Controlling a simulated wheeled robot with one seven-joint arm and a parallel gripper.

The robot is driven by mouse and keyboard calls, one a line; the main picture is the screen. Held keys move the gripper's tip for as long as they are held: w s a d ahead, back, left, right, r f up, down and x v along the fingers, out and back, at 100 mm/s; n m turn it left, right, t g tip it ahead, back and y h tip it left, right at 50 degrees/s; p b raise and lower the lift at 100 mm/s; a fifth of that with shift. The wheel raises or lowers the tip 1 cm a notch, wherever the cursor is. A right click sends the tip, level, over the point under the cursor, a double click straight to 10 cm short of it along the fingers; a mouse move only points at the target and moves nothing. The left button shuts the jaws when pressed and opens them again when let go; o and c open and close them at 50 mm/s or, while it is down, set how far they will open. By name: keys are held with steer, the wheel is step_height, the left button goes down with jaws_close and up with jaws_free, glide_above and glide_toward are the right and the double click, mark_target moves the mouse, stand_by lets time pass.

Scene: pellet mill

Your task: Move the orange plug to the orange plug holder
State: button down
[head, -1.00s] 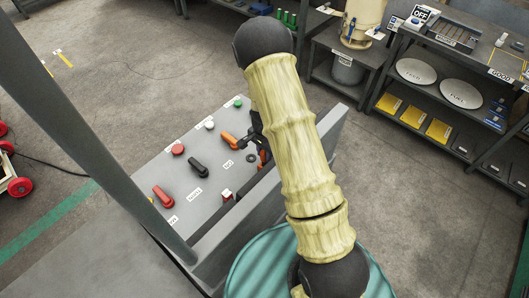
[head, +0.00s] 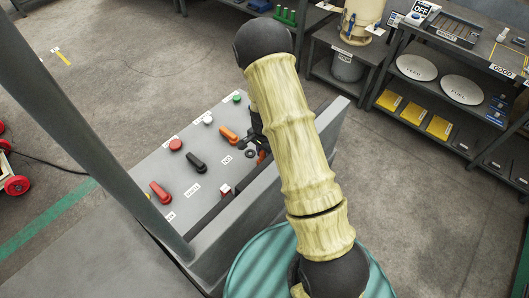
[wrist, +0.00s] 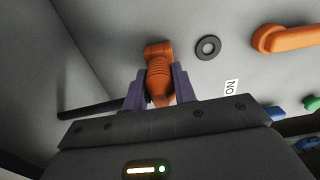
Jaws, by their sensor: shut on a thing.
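In the wrist view the orange plug (wrist: 158,72) has a ribbed body and a blocky head. My gripper (wrist: 158,88) is shut on the ribbed body, one dark finger on each side. The head lies against or very close to the grey panel; I cannot tell if it touches. A dark ring with a hole (wrist: 208,47) is on the panel just right of the plug. In the head view my gripper is mostly hidden behind my arm, with a bit of the orange plug (head: 261,158) showing. I cannot identify the orange plug holder in either view.
The grey panel (head: 150,168) carries an orange handle (head: 229,135), a black handle (head: 197,163), a red handle (head: 160,192) and several buttons. A teal drum (head: 265,262) stands in front. Shelves (head: 455,60) stand at the right. Open floor lies between.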

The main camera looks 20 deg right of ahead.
steer(key=shift+w+f, duration=0.1)
steer(key=shift+f, duration=0.15)
stand_by(0.4)
jaws_free()
stand_by(0.5)
steer(key=shift+r, duration=0.1)
steer(key=shift+r+p, duration=3.3)
steer(key=shift+r, duration=1.15)
